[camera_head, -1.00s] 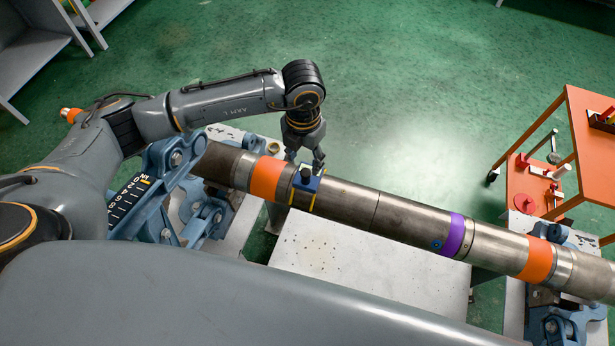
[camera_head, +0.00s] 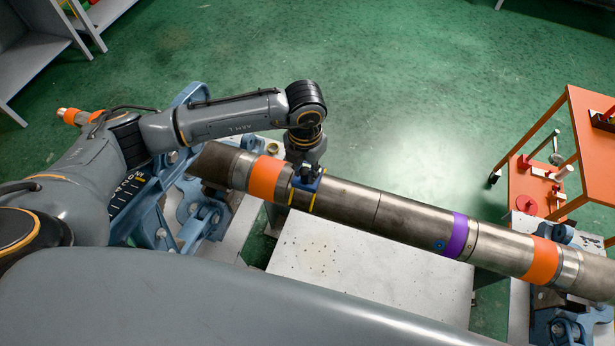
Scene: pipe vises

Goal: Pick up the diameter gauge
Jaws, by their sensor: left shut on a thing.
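The diameter gauge (camera_head: 307,185) is a small blue block with yellow edges and a dark knob on top. It sits on the steel pipe (camera_head: 350,203), just right of the pipe's left orange band. My left gripper (camera_head: 305,173) is over it from above and shut on its top knob. The fingers partly hide the knob. The gauge appears to be still touching the pipe. My right gripper is not in view.
The pipe lies across blue vises (camera_head: 205,205) at left and right, above a grey plate (camera_head: 370,275). A purple band (camera_head: 455,235) marks the pipe. An orange cart (camera_head: 535,195) with tools stands at right. Green floor behind is clear.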

